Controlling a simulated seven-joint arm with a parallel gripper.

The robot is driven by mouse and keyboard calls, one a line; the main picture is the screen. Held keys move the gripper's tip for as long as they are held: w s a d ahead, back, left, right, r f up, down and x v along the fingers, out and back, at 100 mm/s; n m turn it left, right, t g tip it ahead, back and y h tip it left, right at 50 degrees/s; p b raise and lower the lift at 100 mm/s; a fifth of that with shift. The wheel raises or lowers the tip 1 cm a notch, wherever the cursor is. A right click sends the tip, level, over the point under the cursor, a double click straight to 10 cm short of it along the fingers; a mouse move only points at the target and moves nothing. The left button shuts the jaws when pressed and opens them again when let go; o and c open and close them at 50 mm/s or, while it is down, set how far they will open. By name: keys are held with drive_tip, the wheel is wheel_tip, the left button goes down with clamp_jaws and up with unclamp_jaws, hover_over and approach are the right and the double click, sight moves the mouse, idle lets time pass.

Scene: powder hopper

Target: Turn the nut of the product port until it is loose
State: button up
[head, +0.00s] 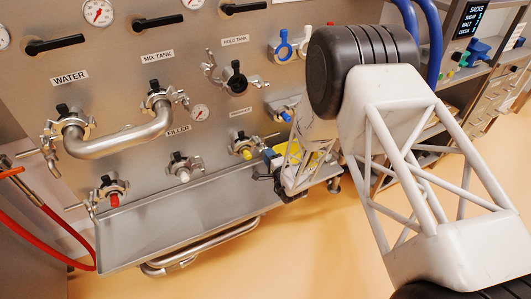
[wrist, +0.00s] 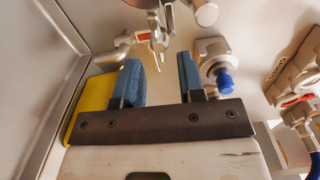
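On the steel panel, a small label (head: 240,110), too small to read surely, sits above a port with a yellow plug (head: 246,153) and a silver wing nut. I take this as the product port. My gripper (head: 268,164) is just right of it, above the tray's right end. In the wrist view my gripper (wrist: 160,82) is open, its two blue pads apart with nothing between them. A silver winged fitting (wrist: 150,42) shows ahead of the pads, apart from them. The nut is partly cut off at the top of that view.
A port with a blue plug (wrist: 223,78) is close beside the right pad. A yellow object (wrist: 88,105) is beside the left pad. The steel tray (head: 180,215) runs below the ports. Ports with white (head: 184,175) and red (head: 114,200) plugs are farther left.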

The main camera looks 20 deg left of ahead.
drive_tip(key=shift+v, duration=2.1)
drive_tip(key=s+d+r+n+g+y, duration=0.1)
drive_tip(key=s+r+n+g+y, duration=0.15)
drive_tip(key=r, duration=0.55)
drive_tip(key=s+r+n+g+y, duration=0.15)
drive_tip(key=r+g, duration=0.25)
drive_tip(key=r, duration=0.5)
drive_tip(key=s+d+r+n+g+h, duration=0.2)
drive_tip(key=s+d+r+n+g, duration=0.2)
drive_tip(key=s+d+r+g, duration=0.45)
drive_tip(key=s+d+r+t+h, duration=0.1)
drive_tip(key=s+d+r+h, duration=0.4)
drive_tip(key=s+d, duration=0.3)
drive_tip(key=s+d+r+t+h, duration=0.2)
drive_tip(key=s+d+r+h, duration=0.2)
drive_tip(key=s+d, duration=0.5)
drive_tip(key=s+d+r+n+t+h, duration=0.1)
drive_tip(key=s+d+r+h, duration=0.4)
drive_tip(key=d, duration=0.8)
drive_tip(key=s+h, duration=0.1)
drive_tip(key=s, duration=0.2)
drive_tip(key=shift+s+r+t, duration=0.25)
drive_tip(key=shift+r+t, duration=0.05)
drive_tip(key=shift+t, duration=0.1)
